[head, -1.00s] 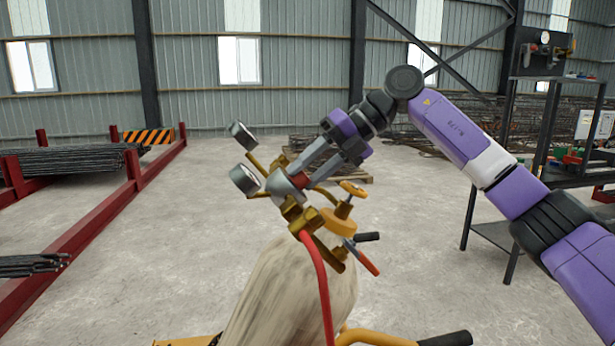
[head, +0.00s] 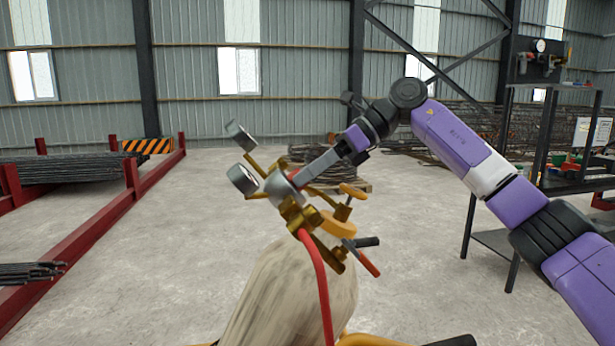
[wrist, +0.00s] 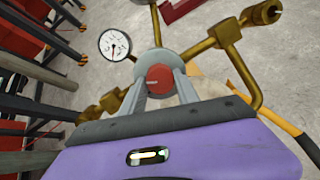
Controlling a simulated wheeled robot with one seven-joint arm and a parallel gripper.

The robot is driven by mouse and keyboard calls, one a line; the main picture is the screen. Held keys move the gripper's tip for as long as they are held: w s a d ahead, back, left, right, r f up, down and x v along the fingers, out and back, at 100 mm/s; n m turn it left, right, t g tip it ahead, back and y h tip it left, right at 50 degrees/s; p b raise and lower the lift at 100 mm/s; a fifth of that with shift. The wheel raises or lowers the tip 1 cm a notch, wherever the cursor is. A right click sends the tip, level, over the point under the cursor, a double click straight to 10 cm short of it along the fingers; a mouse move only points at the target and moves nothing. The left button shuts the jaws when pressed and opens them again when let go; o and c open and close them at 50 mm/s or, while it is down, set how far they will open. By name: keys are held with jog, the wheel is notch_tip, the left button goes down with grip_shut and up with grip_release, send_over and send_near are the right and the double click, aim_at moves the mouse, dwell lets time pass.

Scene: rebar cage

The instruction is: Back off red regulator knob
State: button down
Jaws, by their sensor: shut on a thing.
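The red regulator knob (wrist: 159,78) sits on the silver regulator body (wrist: 155,56), seen end-on in the wrist view. My gripper (wrist: 160,83) is shut on the knob, with one finger on each side of it. In the head view the knob (head: 294,178) is mostly hidden behind the fingers of my gripper (head: 301,180). The regulator body (head: 278,187) carries two round gauges, an upper one (head: 239,135) and a lower one (head: 243,179). Brass fittings (head: 300,213) join it to the top of the pale cylinder (head: 292,292).
A red hose (head: 318,275) runs down the cylinder front. An orange valve handwheel (head: 338,225) and a red-tipped lever (head: 368,262) stand right of the regulator. Red rebar racks (head: 95,230) are at left, a dark workbench (head: 495,240) at right.

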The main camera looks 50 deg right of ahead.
jog(key=n, duration=0.6)
jog(key=shift+w+d+n+y, duration=0.1)
jog(key=shift+d+n+y, duration=0.05)
jog(key=shift+n+y, duration=0.2)
jog(key=n+g, duration=0.1)
jog(key=n, duration=0.4)
jog(key=shift+n, duration=0.35)
jog(key=c, duration=0.9)
grip_release()
jog(key=v, duration=0.7)
jog(key=shift+d, duration=0.35)
jog(key=shift+r, duration=0.1)
